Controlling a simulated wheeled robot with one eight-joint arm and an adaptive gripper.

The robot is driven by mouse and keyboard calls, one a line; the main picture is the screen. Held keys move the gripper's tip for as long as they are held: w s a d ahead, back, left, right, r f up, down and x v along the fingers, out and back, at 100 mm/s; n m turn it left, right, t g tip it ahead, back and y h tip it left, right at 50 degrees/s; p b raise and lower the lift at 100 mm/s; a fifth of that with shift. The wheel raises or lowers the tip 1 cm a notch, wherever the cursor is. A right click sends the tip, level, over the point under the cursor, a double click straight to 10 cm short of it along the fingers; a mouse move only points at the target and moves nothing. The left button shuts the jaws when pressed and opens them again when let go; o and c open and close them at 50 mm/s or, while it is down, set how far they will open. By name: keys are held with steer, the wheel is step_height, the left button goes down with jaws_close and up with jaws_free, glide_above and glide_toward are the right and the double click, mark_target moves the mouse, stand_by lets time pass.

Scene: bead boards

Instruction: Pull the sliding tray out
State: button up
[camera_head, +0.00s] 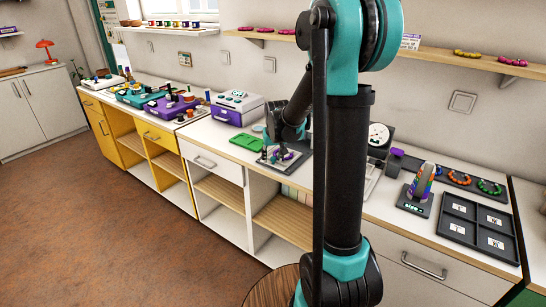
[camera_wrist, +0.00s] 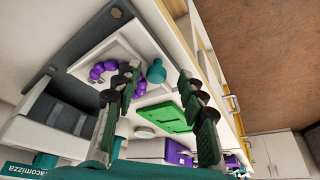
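The white sliding tray (camera_wrist: 125,48) sits on a dark grey base (camera_wrist: 72,47) in the wrist view. A purple bead string (camera_wrist: 97,70) curves on it. A round teal knob (camera_wrist: 155,72) stands at its edge. My gripper (camera_wrist: 160,82) is open, its two dark fingers well apart. The knob appears between the fingertips; I cannot tell whether they touch it. The left finger hides part of the tray and beads. In the head view the tray area (camera_head: 279,160) is small, and my arm hides much of it.
A green tray (camera_head: 248,143) and a white-and-purple box (camera_head: 237,107) stand to the left along the counter. To the right are a dial scale (camera_head: 379,136), a rainbow bead stand (camera_head: 419,190) and a dark sorting tray (camera_head: 478,222). Open floor (camera_head: 110,225) lies in front.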

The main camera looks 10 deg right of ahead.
steer(key=v, duration=1.2)
steer(key=s+d+f, duration=0.1)
steer(key=s+f, duration=0.6)
steer(key=s, duration=0.5)
steer(key=s+d+f, duration=0.2)
steer(key=s+f, duration=0.6)
steer(key=s, duration=0.5)
steer(key=shift+d, duration=0.2)
steer(key=shift+d, duration=0.1)
